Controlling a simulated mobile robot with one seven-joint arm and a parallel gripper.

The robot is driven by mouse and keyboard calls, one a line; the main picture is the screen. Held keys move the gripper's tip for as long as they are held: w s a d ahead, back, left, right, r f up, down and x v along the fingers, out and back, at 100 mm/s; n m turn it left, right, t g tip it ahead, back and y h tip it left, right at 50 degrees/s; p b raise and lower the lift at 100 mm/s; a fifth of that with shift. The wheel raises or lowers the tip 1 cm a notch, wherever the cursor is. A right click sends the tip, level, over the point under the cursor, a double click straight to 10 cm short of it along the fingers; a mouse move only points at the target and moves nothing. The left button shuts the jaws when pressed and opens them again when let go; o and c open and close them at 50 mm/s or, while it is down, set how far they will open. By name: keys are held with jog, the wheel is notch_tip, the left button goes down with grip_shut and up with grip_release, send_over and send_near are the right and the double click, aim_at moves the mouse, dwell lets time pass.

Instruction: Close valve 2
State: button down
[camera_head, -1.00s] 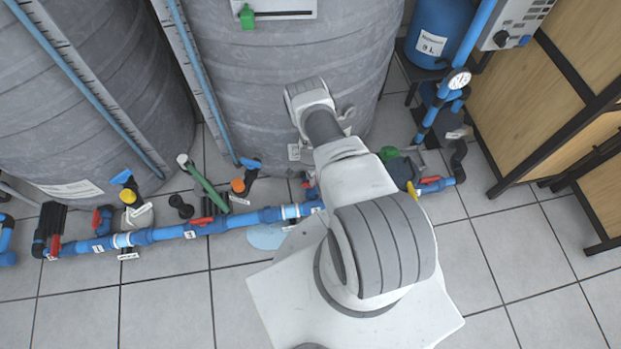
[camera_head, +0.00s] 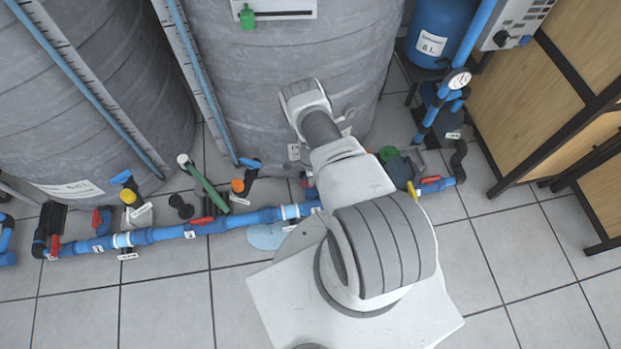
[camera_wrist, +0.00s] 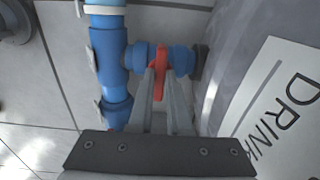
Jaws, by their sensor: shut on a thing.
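In the wrist view a valve with a red handle (camera_wrist: 160,66) sits on a short blue branch between a blue pipe and the grey tank. My gripper (camera_wrist: 159,88) has its two fingers shut on the red handle, one on each side of it. The handle points along the fingers, across the branch pipe. In the head view my arm hides the gripper and this valve. I cannot read a number on the valve's tag.
In the head view a blue pipe (camera_head: 170,232) with several valves runs along the tiled floor (camera_head: 165,290) before grey tanks (camera_head: 285,60). A wooden cabinet (camera_head: 545,90) stands at the right. A DRINK label (camera_wrist: 280,110) is close by in the wrist view.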

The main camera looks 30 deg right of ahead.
jog(key=c, duration=0.9)
grip_release()
jog(key=shift+o, duration=0.2)
jog(key=shift+r, duration=0.1)
notch_tip(320, 180, up, 17)
jog(key=p, duration=0.7)
jog(key=shift+r, duration=0.15)
